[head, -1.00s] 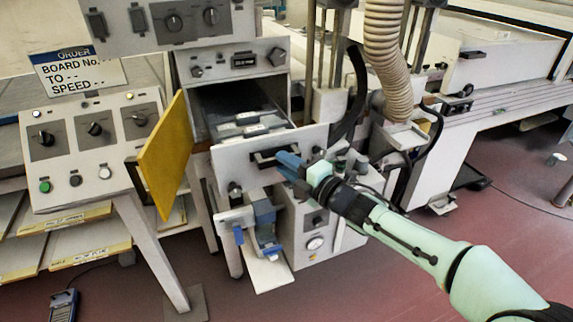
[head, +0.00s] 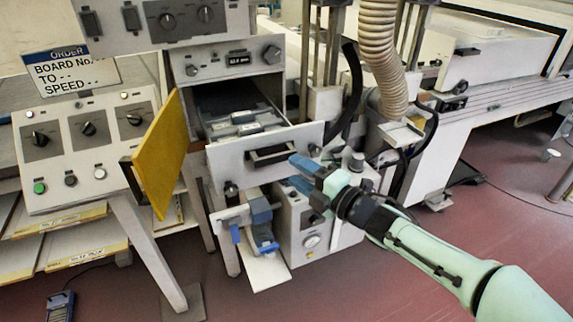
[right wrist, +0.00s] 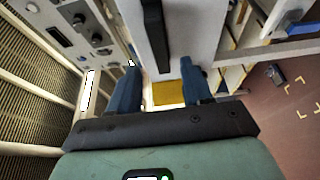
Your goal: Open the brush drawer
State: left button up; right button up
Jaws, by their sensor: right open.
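The brush drawer (head: 222,160) is pulled well out of its cabinet in the head view, with several grey brush-like pieces (head: 245,122) lying inside. Its dark bar handle (head: 272,154) is on the white front. The handle also shows in the right wrist view (right wrist: 156,35), ahead of the fingers. My right gripper (head: 300,176) is open and empty, just right of the handle and apart from it. Its two blue fingers also show in the right wrist view (right wrist: 160,88). My left gripper is not in view.
A yellow panel (head: 160,155) stands out left of the drawer. A control panel (head: 87,150) on legs is further left. Below the drawer are a blue-grey clamp-like fitting (head: 262,228) and a white box with a gauge (head: 312,240). A ribbed hose (head: 380,55) hangs at the right.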

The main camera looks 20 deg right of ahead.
jog(key=v, duration=0.8)
notch_tip(320, 180, down, 29)
jog(key=w+a+m+g+h+p, duration=0.2)
jog(key=m+g+h+p, duration=0.35)
jog(key=m, duration=1.05)
jog(key=s+a+f+m+g+y+p, duration=0.2)
jog(key=s+a+f+m+g+p, duration=0.3)
jog(key=s+f, duration=0.75)
jog(key=s+a+f+m+g, duration=0.2)
jog(key=s+m+g, duration=0.1)
jog(key=s, duration=0.4)
jog(key=s+a+f+m+g+p, duration=0.1)
jog(key=s+a+f+m+g, duration=0.1)
jog(key=s, duration=0.6)
jog(key=shift+s+a+f+m+g, duration=0.2)
jog(key=shift+a+f+m+g, duration=0.2)
jog(key=shift+a+f+g, duration=0.4)
jog(key=shift+w+r+p, duration=0.1)
jog(key=shift+r+p, duration=0.15)
jog(key=shift+p, duration=0.05)
